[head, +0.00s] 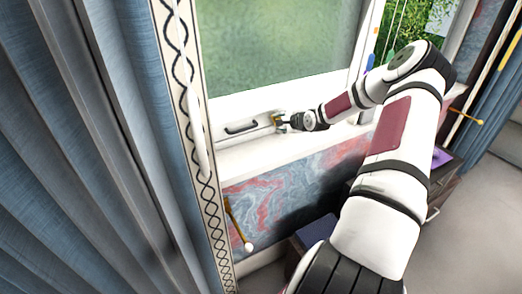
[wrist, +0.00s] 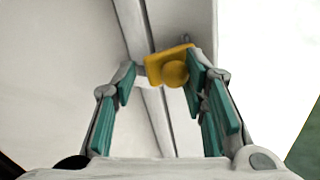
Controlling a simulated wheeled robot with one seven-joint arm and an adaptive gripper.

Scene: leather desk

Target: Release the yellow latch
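The yellow latch (head: 277,118) is on the lower white window frame. In the wrist view the latch (wrist: 172,66) is a yellow plate with a round knob, set at a white frame seam. My gripper (head: 283,121) is at the latch in the head view. In the wrist view my gripper (wrist: 160,82) is open, with teal pads on both fingers. The latch shows between the fingertips, closer to the right finger, which overlaps its right edge. I cannot tell whether that finger touches it. A clear gap separates the left finger from the knob.
A dark handle (head: 241,128) is on the window frame left of the latch. A white sill (head: 255,157) runs below. Blue curtains (head: 95,150) with a patterned border hang at the left. A dark cabinet (head: 445,190) stands partly behind my arm.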

